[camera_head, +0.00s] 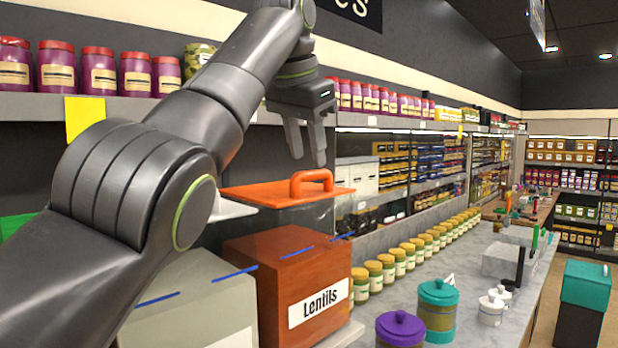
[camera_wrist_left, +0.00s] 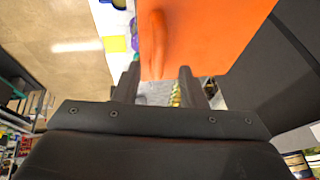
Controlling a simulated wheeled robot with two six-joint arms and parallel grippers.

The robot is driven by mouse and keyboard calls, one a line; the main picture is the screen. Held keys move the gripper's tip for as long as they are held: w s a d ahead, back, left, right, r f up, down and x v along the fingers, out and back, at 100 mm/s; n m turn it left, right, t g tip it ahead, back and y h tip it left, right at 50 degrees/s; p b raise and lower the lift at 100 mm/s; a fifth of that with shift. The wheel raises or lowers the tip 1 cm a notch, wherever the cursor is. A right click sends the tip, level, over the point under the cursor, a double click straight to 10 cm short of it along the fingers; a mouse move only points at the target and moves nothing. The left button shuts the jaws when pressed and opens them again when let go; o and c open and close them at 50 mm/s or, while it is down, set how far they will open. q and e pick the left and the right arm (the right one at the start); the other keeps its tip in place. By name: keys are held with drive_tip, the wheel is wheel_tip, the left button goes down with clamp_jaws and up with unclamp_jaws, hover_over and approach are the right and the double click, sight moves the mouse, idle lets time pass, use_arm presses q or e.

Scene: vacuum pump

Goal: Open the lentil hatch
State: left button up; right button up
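The lentil dispenser (camera_head: 287,282) is an orange box with a white "Lentils" label, standing on the counter in the head view. Its orange hatch (camera_head: 262,196) lies flat above a clear section, with an arched orange handle (camera_head: 311,183) on top. My left gripper (camera_head: 309,160) is just above the handle, fingers pointing down and apart, with nothing seen between them. In the left wrist view the two fingers (camera_wrist_left: 158,80) are spread, with the orange hatch (camera_wrist_left: 215,30) and its handle (camera_wrist_left: 158,38) just beyond them. Contact cannot be told. My right gripper is out of view.
A grey dispenser (camera_head: 190,300) stands left of the lentil one, partly behind my left arm. A row of jars (camera_head: 405,255), a teal-lidded canister (camera_head: 437,310) and a purple-lidded canister (camera_head: 400,330) stand to the right. Shelves with purple jars (camera_head: 98,72) run behind.

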use_arm(q)
drive_tip(key=shift+x, duration=1.15)
drive_tip(key=shift+w+f+b, duration=0.15)
drive_tip(key=shift+f+b, duration=0.15)
drive_tip(key=shift+f, duration=0.05)
drive_tip(key=shift+d, duration=0.1)
clamp_jaws()
